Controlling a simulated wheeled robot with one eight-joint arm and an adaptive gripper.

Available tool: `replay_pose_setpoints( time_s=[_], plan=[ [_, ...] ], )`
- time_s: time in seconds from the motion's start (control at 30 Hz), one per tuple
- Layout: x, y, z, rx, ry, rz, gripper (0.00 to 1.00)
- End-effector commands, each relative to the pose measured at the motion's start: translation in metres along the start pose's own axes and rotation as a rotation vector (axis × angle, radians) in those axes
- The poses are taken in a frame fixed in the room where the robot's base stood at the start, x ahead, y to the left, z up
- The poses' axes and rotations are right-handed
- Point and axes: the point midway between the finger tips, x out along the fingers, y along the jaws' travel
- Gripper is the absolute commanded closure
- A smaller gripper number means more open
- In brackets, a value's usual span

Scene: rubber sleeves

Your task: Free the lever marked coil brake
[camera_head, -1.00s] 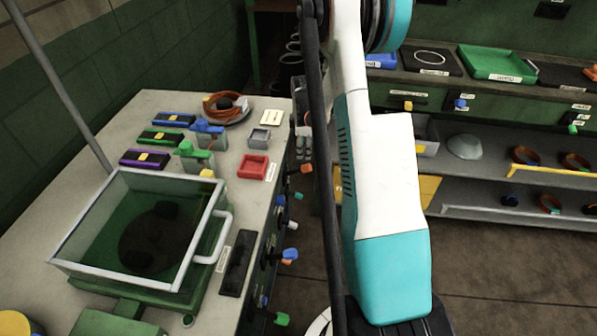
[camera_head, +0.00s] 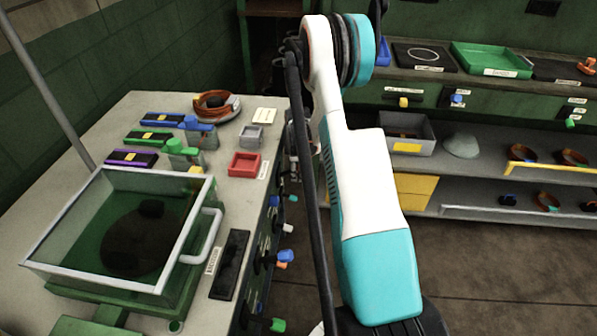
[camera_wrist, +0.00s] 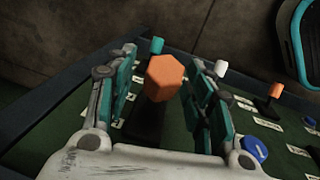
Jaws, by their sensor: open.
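In the wrist view, my gripper (camera_wrist: 165,95) is open, its two teal-padded fingers on either side of an orange hexagonal lever knob (camera_wrist: 163,77). I see gaps between the knob and both fingers. The knob sits on a dark stem above a green panel (camera_wrist: 70,133) with several small white labels. The label text is too small to read, so I cannot tell which lever is marked coil brake. In the head view my arm hides the orange knob and most of my gripper.
Near the gripper in the wrist view are a teal knob (camera_wrist: 157,45), a white knob (camera_wrist: 220,68), another orange knob (camera_wrist: 275,90) and a blue knob (camera_wrist: 254,149). In the head view, a glass-sided box (camera_head: 45,245) stands on the bench (camera_head: 60,175). Floor is clear at right.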

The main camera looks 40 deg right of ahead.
Motion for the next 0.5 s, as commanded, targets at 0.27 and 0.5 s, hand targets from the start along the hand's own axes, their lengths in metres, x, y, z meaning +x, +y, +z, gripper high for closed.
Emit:
replay_pose_setpoints(
  time_s=[0.27,0.5],
  plan=[
    [0.0003,0.0000,0.0000,0.000,0.000,0.000,0.57],
    [0.0002,0.0000,0.0000,0.000,0.000,0.000,1.00]
  ],
)
